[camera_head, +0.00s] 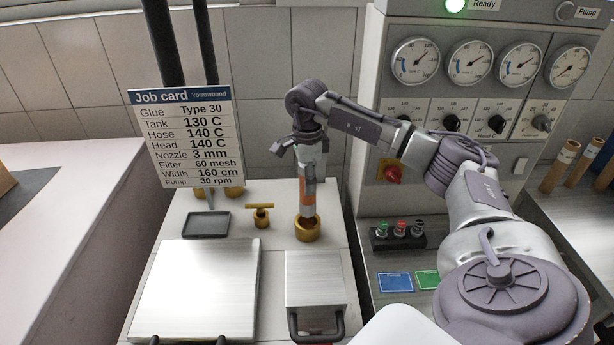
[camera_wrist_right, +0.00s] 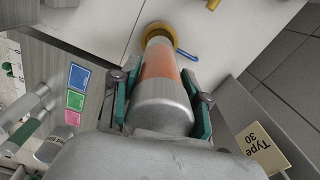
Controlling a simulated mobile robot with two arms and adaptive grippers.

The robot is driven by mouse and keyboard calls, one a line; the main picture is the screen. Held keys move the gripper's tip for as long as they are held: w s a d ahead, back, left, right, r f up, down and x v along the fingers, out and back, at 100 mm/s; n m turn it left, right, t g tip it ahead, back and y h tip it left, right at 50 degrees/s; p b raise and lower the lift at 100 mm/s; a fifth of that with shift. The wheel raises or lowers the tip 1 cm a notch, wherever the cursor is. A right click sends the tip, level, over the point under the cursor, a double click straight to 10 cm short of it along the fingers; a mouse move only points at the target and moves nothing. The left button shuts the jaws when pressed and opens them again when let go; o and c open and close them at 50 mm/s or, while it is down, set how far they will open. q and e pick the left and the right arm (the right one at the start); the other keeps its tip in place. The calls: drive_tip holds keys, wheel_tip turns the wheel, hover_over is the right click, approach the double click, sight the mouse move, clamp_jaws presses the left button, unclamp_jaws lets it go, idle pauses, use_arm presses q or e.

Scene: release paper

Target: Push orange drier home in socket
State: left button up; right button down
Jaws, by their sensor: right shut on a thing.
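The orange drier (camera_head: 307,192) is a silver cylinder with an orange band. It stands about upright with its lower end at the brass socket (camera_head: 307,230) on the white bench. My right gripper (camera_head: 310,150) is above the socket, shut on the drier's upper part. In the right wrist view the drier (camera_wrist_right: 158,68) runs between the two green-padded fingers (camera_wrist_right: 162,105), and its far end meets the brass ring (camera_wrist_right: 160,32). How deep it sits inside the ring is hidden. My left gripper is not in view.
A job card (camera_head: 182,140) stands at the left behind a grey tray (camera_head: 206,225). A brass valve (camera_head: 259,215) is just left of the socket. A metal lid (camera_head: 315,280) lies in front. The gauge panel (camera_head: 470,95) rises at the right. A blue lever (camera_wrist_right: 187,55) sits beside the ring.

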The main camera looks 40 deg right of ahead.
sight(307, 202)
drive_tip(key=shift+f+b, duration=0.45)
drive_tip(key=shift+f, duration=0.5)
idle(0.7)
drive_tip(key=shift+f+b, duration=1.9)
drive_tip(key=shift+f, duration=0.95)
drive_tip(key=shift+c, duration=2.4)
unclamp_jaws()
drive_tip(key=shift+r, duration=0.1)
wheel_tip(307, 202, up, 12)
